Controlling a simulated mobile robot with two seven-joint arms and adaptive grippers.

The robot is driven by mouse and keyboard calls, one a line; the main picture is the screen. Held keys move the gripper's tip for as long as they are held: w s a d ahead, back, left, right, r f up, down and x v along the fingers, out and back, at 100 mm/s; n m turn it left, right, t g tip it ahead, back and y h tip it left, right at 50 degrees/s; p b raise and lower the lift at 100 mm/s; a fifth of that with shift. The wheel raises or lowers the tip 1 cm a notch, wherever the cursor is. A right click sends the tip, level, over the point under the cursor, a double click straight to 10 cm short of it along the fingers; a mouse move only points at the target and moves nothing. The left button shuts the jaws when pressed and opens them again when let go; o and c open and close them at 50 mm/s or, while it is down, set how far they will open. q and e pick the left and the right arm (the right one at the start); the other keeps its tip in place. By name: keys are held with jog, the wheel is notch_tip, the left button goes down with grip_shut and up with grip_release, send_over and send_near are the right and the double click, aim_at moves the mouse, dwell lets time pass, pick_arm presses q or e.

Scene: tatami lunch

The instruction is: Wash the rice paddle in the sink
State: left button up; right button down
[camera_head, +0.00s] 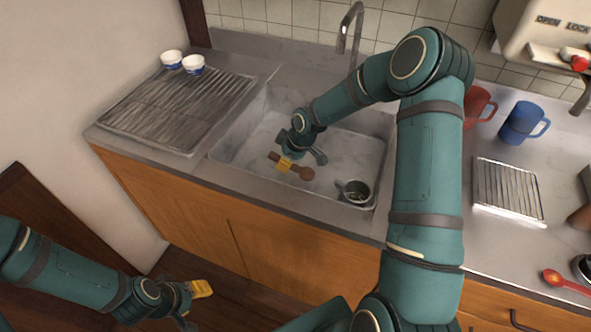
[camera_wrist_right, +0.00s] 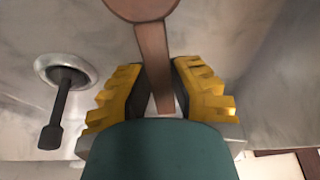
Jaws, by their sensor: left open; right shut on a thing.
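The brown rice paddle (camera_head: 304,173) is low inside the sink (camera_head: 345,150), its round end toward the right. My right gripper (camera_head: 285,163) is shut on its handle. In the right wrist view, the paddle (camera_wrist_right: 152,55) stands between the two yellow fingers of this gripper (camera_wrist_right: 157,92), and its round end is cut off at the top edge. Whether the paddle touches the sink floor I cannot tell. My left gripper (camera_head: 196,304) is open and empty, low in front of the cabinet. The faucet (camera_head: 346,32) rises behind the sink; no water stream shows.
A ribbed drainboard (camera_head: 175,108) with two small white cups (camera_head: 183,64) is at left. Red (camera_head: 481,105) and blue mugs (camera_head: 521,122) and a wire rack (camera_head: 507,190) are on the right counter.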

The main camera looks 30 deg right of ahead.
jog(key=shift+r+p, duration=2.25)
jog(key=shift+r, duration=1.6)
jog(key=shift+r+p, duration=1.65)
jog(key=shift+r, duration=0.9)
notch_tip(320, 180, up, 5)
jog(key=p, duration=0.3)
jog(key=shift+w, duration=0.1)
